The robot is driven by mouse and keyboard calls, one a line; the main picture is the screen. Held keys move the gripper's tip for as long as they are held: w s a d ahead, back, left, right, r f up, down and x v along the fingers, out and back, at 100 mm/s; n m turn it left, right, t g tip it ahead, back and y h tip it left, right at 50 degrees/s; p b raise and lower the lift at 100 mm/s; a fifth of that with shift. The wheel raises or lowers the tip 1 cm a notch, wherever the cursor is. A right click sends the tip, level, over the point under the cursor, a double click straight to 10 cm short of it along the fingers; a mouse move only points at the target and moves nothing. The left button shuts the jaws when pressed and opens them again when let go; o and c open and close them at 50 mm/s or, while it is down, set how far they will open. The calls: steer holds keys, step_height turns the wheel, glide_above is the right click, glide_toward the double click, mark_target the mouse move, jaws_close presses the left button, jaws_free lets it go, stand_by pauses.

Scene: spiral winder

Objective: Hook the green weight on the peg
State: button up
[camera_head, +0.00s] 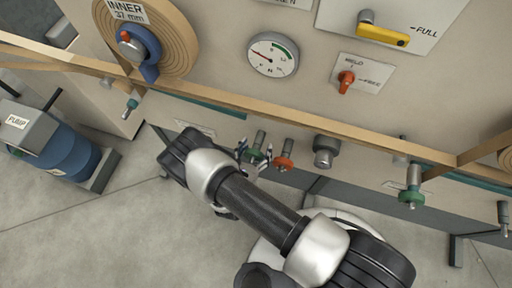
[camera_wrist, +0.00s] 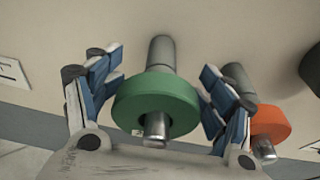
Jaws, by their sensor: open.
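In the wrist view a green ring-shaped weight (camera_wrist: 150,98) sits around a grey peg (camera_wrist: 161,52) that sticks out of the machine's panel. A metal end pokes out of its near side. My gripper (camera_wrist: 158,70) is open, with one finger on each side of the green ring. Whether the fingers touch it I cannot tell. In the head view my gripper (camera_head: 252,154) is at the same green ring (camera_head: 257,157), partly hidden by the fingers. A second green piece (camera_head: 411,196) hangs on a grey stem farther right.
An orange ring (camera_wrist: 270,123) on a similar peg is close to the right finger; it also shows in the head view (camera_head: 284,162). A grey round fitting (camera_head: 326,151) is right of it. A tan belt (camera_head: 300,116) runs above. A blue pump (camera_head: 62,155) stands left.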

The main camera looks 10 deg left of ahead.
steer(key=shift+o, duration=0.7)
steer(key=v, duration=1.2)
steer(key=w+d+r+m+g+h, duration=0.35)
steer(key=d+r+m, duration=0.2)
steer(key=r, duration=0.25)
steer(key=w+d+r+m+g+h, duration=0.2)
steer(key=d+r+m+g, duration=0.2)
steer(key=r+m, duration=0.4)
steer(key=w+d+r+m+g+h, duration=0.25)
steer(key=d+r+m, duration=0.2)
steer(key=r, duration=0.45)
steer(key=s+d+r+m+y, duration=0.5)
steer(key=r+m, duration=0.4)
steer(key=s+d+r+m+y, duration=0.4)
steer(key=s+d+r+m, duration=0.2)
steer(key=r+m, duration=0.3)
steer(key=shift+s+r+y, duration=0.25)
steer(key=shift+s+y, duration=0.05)
steer(key=shift+y, duration=0.1)
steer(key=shift+d, duration=0.1)
